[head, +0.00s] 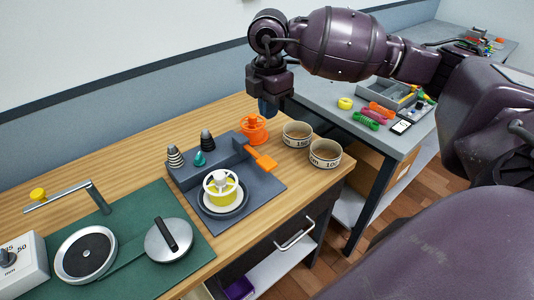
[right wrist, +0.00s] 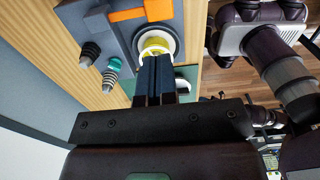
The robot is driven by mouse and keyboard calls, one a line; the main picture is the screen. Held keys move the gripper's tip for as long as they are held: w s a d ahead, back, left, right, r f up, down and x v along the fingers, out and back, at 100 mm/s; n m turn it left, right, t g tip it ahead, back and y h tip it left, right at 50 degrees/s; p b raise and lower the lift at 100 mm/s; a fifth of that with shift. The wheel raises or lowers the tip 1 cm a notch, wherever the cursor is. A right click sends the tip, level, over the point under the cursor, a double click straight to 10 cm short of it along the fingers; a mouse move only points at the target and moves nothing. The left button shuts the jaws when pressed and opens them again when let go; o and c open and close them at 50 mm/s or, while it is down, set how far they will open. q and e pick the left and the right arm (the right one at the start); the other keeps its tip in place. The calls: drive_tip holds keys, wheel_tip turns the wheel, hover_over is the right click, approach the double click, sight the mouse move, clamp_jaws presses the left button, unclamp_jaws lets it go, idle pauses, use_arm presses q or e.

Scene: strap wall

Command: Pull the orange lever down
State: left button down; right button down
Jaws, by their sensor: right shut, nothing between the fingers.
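The orange lever (head: 262,158) sticks out from the right side of a dark grey strapping fixture (head: 255,190) on the wooden bench. An orange bar (right wrist: 140,13) at the top of the right wrist view looks like the same lever. My right gripper (head: 268,108) is in the air above the back of the bench, behind and above the lever and apart from it. Its blue fingers (right wrist: 154,78) are closed together with nothing between them. My left gripper does not show.
A white and yellow spool (head: 221,187) sits on the fixture, with black and teal knobs behind. An orange spool (head: 253,128) and two round tins (head: 325,153) stand near the lever. A green mat (head: 130,225) with a round dial lies left. A grey side table (head: 400,140) holds tools.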

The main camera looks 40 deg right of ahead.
sight(268, 161)
drive_tip(key=shift+f, duration=0.1)
idle(0.3)
wheel_tip(268, 161, down, 14)
drive_tip(key=shift+r+b, duration=0.1)
drive_tip(key=shift+b, duration=0.2)
idle(0.4)
drive_tip(key=shift+w, duration=0.1)
